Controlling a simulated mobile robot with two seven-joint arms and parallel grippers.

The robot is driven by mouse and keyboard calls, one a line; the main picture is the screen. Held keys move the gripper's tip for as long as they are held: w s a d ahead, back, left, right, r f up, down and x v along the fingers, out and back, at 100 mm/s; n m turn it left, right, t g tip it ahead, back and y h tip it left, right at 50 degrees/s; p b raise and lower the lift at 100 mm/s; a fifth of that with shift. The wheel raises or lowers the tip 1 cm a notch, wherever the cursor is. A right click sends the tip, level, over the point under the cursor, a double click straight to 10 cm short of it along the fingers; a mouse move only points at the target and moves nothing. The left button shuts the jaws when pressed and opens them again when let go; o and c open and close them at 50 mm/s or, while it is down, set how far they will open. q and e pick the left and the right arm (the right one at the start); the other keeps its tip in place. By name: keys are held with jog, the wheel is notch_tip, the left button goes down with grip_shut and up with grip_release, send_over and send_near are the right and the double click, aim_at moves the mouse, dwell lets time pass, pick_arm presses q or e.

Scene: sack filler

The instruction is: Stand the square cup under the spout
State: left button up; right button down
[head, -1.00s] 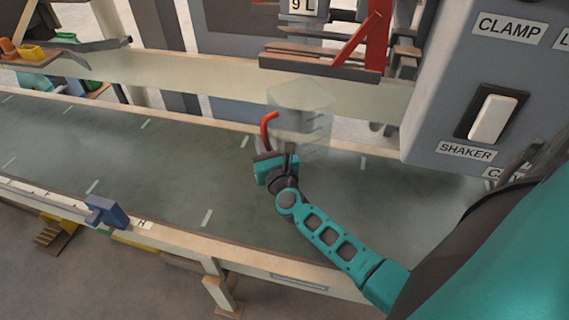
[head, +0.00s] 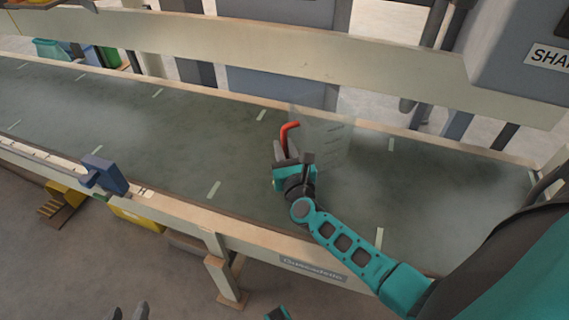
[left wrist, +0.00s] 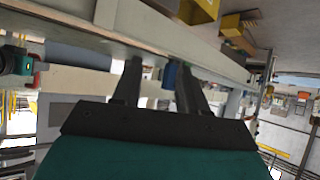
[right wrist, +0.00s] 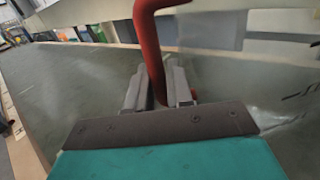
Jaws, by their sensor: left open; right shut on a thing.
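The square cup (head: 328,142) is clear and see-through, with faint marks on its side and a red handle (head: 287,131). It is upright over the belt in the head view; I cannot tell whether it touches. My right gripper (head: 293,160) is shut on the red handle, which the right wrist view (right wrist: 158,92) shows between the fingers. My left gripper (head: 128,313) is open and empty at the bottom edge of the head view, in front of the conveyor. Its spread fingers also show in the left wrist view (left wrist: 158,85). The spout is not in view.
The green-grey belt (head: 150,130) runs across the view between pale rails, mostly clear. A blue clamp-like block (head: 104,175) sits on the near rail (head: 190,220). A pale beam (head: 290,58) crosses behind. A grey machine box (head: 510,70) is at upper right.

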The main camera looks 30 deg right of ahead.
notch_tip(320, 180, down, 4)
jog(key=b, duration=0.2)
jog(key=shift+r+b, duration=0.1)
jog(key=shift+b, duration=0.25)
jog(key=shift+r, duration=0.1)
jog(key=shift+f, duration=0.3)
jog(key=c, duration=1)
grip_release()
jog(key=shift+r, duration=0.1)
pick_arm(q)
jog(key=shift+w+d+f, duration=0.3)
jog(key=shift+d+f, duration=0.25)
jog(key=shift+f, duration=0.1)
